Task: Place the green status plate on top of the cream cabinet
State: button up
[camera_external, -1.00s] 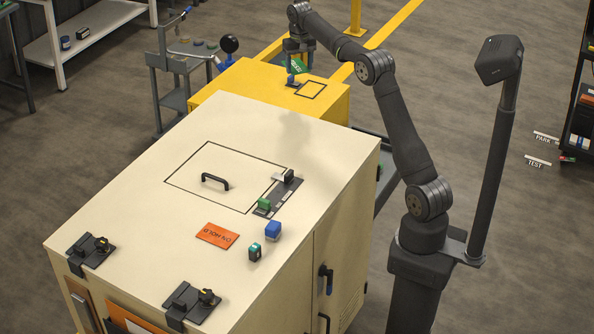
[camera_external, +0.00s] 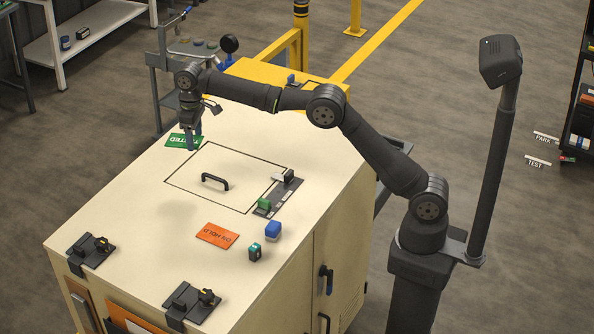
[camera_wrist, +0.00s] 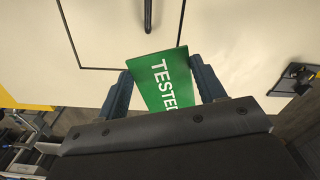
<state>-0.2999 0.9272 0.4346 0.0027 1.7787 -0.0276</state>
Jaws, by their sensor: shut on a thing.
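The green status plate (camera_external: 178,141) is at the back left part of the cream cabinet's top. In the wrist view the plate (camera_wrist: 165,80) shows white letters reading "TESTED" and sits between my two fingers. My gripper (camera_external: 193,147) is shut on the plate and points down over the cabinet top. The cream cabinet (camera_external: 150,205) fills the middle of the external view, and its pale top also shows in the wrist view (camera_wrist: 215,30). I cannot tell whether the plate touches the top or is held slightly above it.
A black handle (camera_external: 215,181) stands up from an outlined panel. A yellow cabinet (camera_external: 262,72) is behind. The left front of the top has free room.

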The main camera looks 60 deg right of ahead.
jog(key=s+a+n, duration=0.3)
jog(key=s+a, duration=0.2)
jog(key=a, duration=0.9)
jog(key=n, duration=0.2)
send_over(170, 268)
notch_tip(170, 268, down, 12)
jog(key=shift+f, duration=2.1)
jog(key=o, duration=1)
jog(key=shift+f, duration=0.15)
